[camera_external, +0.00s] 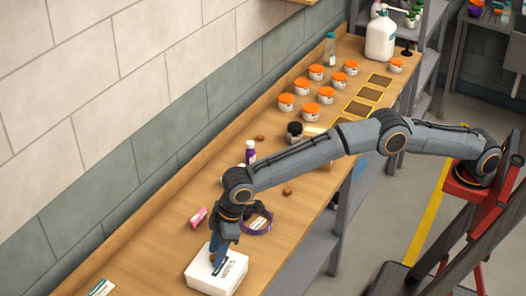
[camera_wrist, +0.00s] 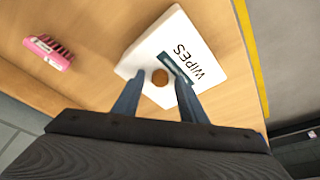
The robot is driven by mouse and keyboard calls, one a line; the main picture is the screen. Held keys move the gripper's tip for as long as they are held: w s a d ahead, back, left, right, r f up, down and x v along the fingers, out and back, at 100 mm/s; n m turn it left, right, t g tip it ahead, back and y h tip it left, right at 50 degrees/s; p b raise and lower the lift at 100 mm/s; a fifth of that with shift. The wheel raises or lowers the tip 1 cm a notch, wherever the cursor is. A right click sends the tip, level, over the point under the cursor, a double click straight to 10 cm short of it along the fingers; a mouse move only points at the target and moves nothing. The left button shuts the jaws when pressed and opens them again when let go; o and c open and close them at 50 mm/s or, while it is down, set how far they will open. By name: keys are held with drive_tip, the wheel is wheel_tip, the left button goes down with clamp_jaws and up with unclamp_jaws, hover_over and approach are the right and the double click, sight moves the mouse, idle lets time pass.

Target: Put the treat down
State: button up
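In the external view my gripper (camera_external: 217,262) points down at the top of the wipes box (camera_external: 203,283); the treat there is hidden. Other brown treats lie on the bench, one near the wall (camera_external: 259,138) and one nearer the front edge (camera_external: 287,191).
A pink brush (camera_external: 198,217) lies left of my gripper and a purple collar (camera_external: 270,229) lies to its right. A purple bottle (camera_external: 250,152) and a dark jar (camera_external: 294,138) stand farther back, with several orange-lidded jars (camera_external: 325,96) behind. Bare bench (camera_external: 150,245) lies left of the box.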

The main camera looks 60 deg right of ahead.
drive_tip(key=b+v, duration=0.3)
drive_tip(key=v, duration=0.9)
drive_tip(key=shift+b, duration=0.35)
drive_tip(key=shift+r, duration=0.1)
drive_tip(key=w+d+f+m, duration=0.1)
drive_tip(key=w+d+f, duration=0.1)
drive_tip(key=d, duration=0.7)
drive_tip(key=w+d+f+m, duration=0.1)
drive_tip(key=w+d, duration=0.2)
drive_tip(key=d, duration=0.6)
drive_tip(key=s+d+f+m+h, duration=0.1)
drive_tip(key=s+d+f, duration=0.1)
drive_tip(key=d, duration=0.8)
drive_tip(key=s+d+f+m+h, duration=0.1)
drive_tip(key=d+f+m, duration=0.1)
drive_tip(key=d, duration=0.7)
drive_tip(key=s+d+f+m, duration=0.2)
drive_tip(key=s+d+f, duration=0.2)
drive_tip(key=s+d, duration=0.8)
drive_tip(key=s+d+f+m+g, duration=0.1)
drive_tip(key=s+d+f, duration=0.4)
drive_tip(key=s+d, duration=0.7)
drive_tip(key=shift+s+d+f+m+g, duration=0.25)
drive_tip(key=shift+s+d+m, duration=0.2)
drive_tip(key=shift+s, duration=0.5)
